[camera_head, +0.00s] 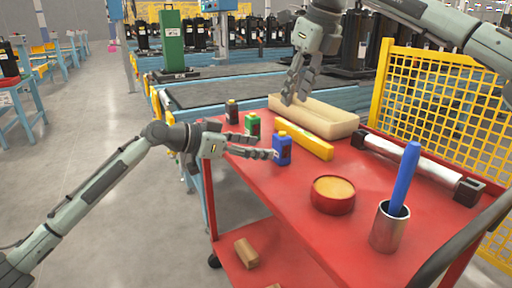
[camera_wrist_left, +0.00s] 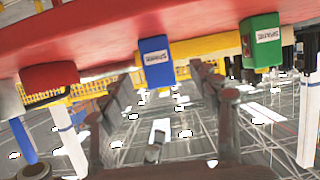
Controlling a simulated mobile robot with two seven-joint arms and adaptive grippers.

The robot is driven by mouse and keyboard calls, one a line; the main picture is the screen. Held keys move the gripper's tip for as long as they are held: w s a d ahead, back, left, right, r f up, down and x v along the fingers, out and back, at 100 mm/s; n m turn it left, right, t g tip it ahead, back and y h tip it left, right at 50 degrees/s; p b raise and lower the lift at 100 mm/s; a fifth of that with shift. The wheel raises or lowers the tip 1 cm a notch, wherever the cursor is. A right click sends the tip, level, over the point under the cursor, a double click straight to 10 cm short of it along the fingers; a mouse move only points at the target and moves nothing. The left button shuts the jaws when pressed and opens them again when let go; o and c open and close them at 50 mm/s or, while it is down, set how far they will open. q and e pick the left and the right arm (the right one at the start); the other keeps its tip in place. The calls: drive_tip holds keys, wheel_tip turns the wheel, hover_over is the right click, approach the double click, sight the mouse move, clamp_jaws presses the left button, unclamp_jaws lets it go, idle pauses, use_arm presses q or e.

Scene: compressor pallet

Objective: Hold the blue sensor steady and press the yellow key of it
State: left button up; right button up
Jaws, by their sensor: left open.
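The blue sensor (camera_head: 281,148), a small upright box with a pale label, stands on the red cart top near its left edge. It also shows in the left wrist view (camera_wrist_left: 156,62), where the picture is upside down. My left gripper (camera_head: 266,152) is open and level at the sensor's left side. In the wrist view the sensor appears between its two fingers; contact cannot be told.
A green bottle-like box (camera_head: 252,125) and a dark one (camera_head: 232,111) stand behind the sensor. A yellow bar (camera_head: 305,139) lies close to its right. A beige tray (camera_head: 340,120), round red tin (camera_head: 332,195) and metal cup (camera_head: 389,228) with a blue stick occupy the cart.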

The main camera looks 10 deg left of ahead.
sight(276, 150)
use_arm(q)
drive_tip(key=shift+w+d, duration=0.1)
drive_tip(key=shift+d, duration=0.25)
drive_tip(key=shift+x, duration=3.6)
drive_tip(key=shift+f, duration=0.1)
drive_tip(key=shift+c, duration=0.6)
drive_tip(key=c, duration=1.2)
use_arm(e)
clamp_jaws()
